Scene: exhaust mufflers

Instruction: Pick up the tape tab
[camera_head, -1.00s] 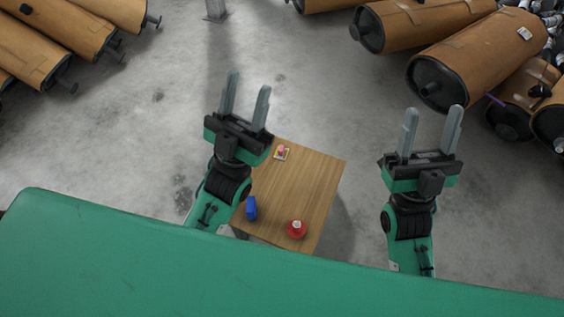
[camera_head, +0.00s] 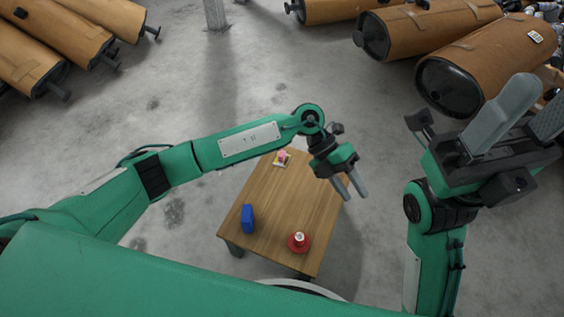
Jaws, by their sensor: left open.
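A small wooden table (camera_head: 275,205) stands on the floor and bears three small items. A small pink piece (camera_head: 282,155) sits on a pale yellowish square (camera_head: 280,163) near the far edge; it is too small to tell whether this is the tape tab. My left gripper (camera_head: 355,195) is open and empty, fingers pointing down and right, by the table's right edge, to the right of the pink piece. My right gripper (camera_head: 530,100) is raised at the far right, off the table, its fingers apart and empty.
A blue block (camera_head: 247,219) stands near the table's left front. A red round item with a white top (camera_head: 299,241) is at the front right. Brown mufflers (camera_head: 455,80) lie at the back right and others (camera_head: 60,38) at the back left. The table's middle is clear.

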